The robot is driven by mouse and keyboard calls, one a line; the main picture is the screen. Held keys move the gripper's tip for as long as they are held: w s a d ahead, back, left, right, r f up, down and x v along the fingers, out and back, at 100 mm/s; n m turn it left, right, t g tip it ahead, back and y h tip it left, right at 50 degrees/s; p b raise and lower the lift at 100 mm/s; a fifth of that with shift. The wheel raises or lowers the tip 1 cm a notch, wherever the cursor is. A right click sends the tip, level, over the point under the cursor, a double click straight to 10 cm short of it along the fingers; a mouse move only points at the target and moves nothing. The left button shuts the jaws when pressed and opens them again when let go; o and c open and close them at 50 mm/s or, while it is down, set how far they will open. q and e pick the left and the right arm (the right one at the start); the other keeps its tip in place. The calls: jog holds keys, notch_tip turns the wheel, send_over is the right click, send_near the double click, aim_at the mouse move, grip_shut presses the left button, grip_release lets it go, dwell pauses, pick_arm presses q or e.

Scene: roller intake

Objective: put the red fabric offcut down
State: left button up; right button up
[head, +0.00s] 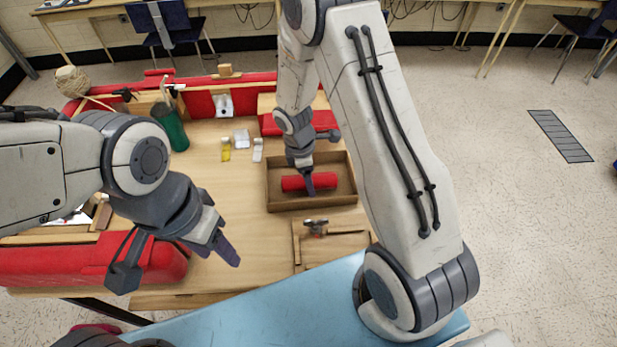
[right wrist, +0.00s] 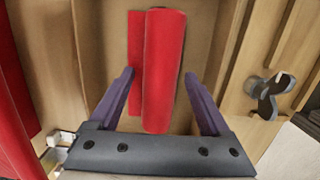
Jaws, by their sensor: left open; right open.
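The red fabric offcut (head: 292,184) is a rolled red piece lying in a shallow brown box (head: 284,204) on the table. In the right wrist view the offcut (right wrist: 163,70) lies lengthwise between the two purple fingers. My right gripper (head: 309,188) is over the box at the offcut. Its fingers (right wrist: 160,95) are spread apart, with a gap visible on each side of the roll, so it is open. My left gripper (head: 228,250) is open and empty over the left front of the table, away from the box.
A green bottle (head: 172,128), a ball of twine (head: 72,80) and small containers (head: 242,140) stand at the back. A dark metal part (head: 316,227) lies in a wooden frame (head: 340,242) just in front of the box. Red padding borders the table. The middle left tabletop is clear.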

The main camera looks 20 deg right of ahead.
notch_tip(320, 180, up, 11)
jog(key=a, duration=0.2)
jog(key=s+a+r+m+y, duration=0.1)
jog(key=s+a+r+m, duration=0.2)
jog(key=s+a+r, duration=0.5)
jog(key=s+a+r+m+y, duration=0.1)
jog(key=s+a+m, duration=0.1)
jog(key=s, duration=0.5)
jog(key=s+a+r+m, duration=0.1)
jog(key=s+r+m, duration=0.1)
jog(key=s, duration=0.5)
jog(key=shift+s+a+r+m+y, duration=0.2)
jog(key=shift+s+a+m+y, duration=0.2)
jog(key=shift+m, duration=0.1)
